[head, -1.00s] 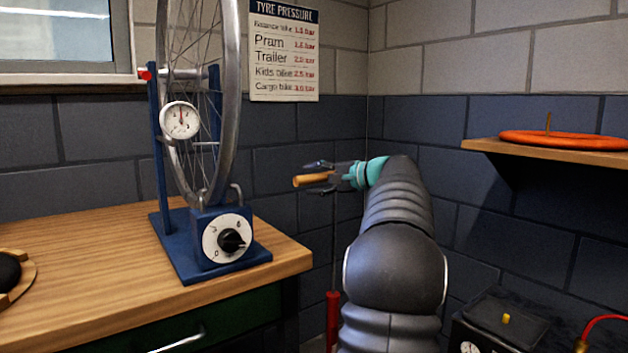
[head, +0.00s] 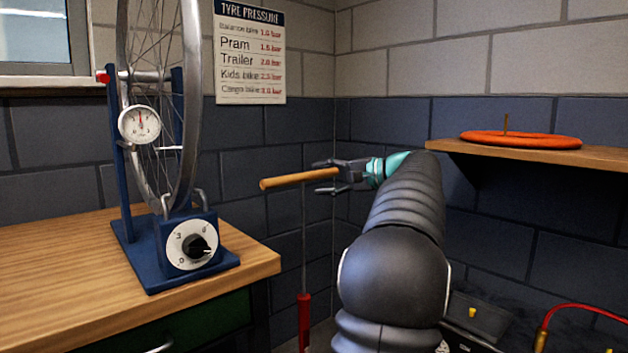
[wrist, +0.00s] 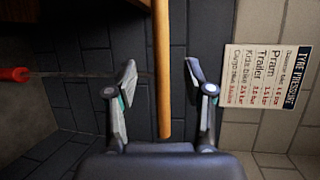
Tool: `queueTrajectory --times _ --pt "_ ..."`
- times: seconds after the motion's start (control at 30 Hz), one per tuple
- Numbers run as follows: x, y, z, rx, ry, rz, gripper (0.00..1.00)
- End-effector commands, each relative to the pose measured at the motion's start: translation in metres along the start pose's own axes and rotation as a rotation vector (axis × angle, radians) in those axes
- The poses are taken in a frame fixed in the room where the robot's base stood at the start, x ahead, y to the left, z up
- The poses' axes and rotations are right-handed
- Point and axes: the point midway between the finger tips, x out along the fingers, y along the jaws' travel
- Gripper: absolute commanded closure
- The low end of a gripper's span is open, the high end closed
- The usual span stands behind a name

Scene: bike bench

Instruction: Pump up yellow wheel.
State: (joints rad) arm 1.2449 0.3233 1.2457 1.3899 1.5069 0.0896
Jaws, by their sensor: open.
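A floor pump has a wooden T-handle (head: 285,181), a thin rod and a red barrel (head: 304,318); its foot is out of view. The handle stands well above the barrel and also shows in the wrist view (wrist: 162,60). My gripper (head: 326,177) is open at the handle's right end, a finger on either side with gaps visible in the wrist view (wrist: 160,85). A spoked wheel with a grey rim (head: 191,95) stands in a blue stand (head: 132,232); no yellow shows on it. A white gauge (head: 139,124) has a red needle pointing up.
The wooden bench (head: 60,270) carries the stand with a black knob (head: 197,246) on a dial. A tyre pressure chart (head: 250,52) hangs behind. On the right are a shelf (head: 560,152) with an orange ring (head: 520,138) and a red hose (head: 580,308).

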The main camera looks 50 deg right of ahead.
Motion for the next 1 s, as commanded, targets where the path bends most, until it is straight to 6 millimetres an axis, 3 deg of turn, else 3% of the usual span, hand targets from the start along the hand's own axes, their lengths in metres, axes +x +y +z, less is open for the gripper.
queueTrajectory --times 0.27,0.4,0.47,0.5,0.6,0.7,0.83,1.0 --pt "-0.002 0.0 0.0 0.0 0.0 0.0 0.47" --pt "0.006 -0.002 0.006 -0.009 -0.013 0.0 0.82" --pt "0.014 -0.012 0.018 -0.035 -0.027 0.001 0.97" --pt "0.02 -0.023 0.03 -0.075 -0.035 0.014 1.0" --pt "0.03 -0.048 0.053 -0.282 -0.007 0.094 1.0" --pt "0.03 -0.064 0.061 -0.528 0.035 0.17 1.0" --pt "0.025 -0.084 0.064 -0.859 0.086 0.273 1.0" --pt "0.009 -0.098 0.051 -1.244 0.13 0.419 1.0"
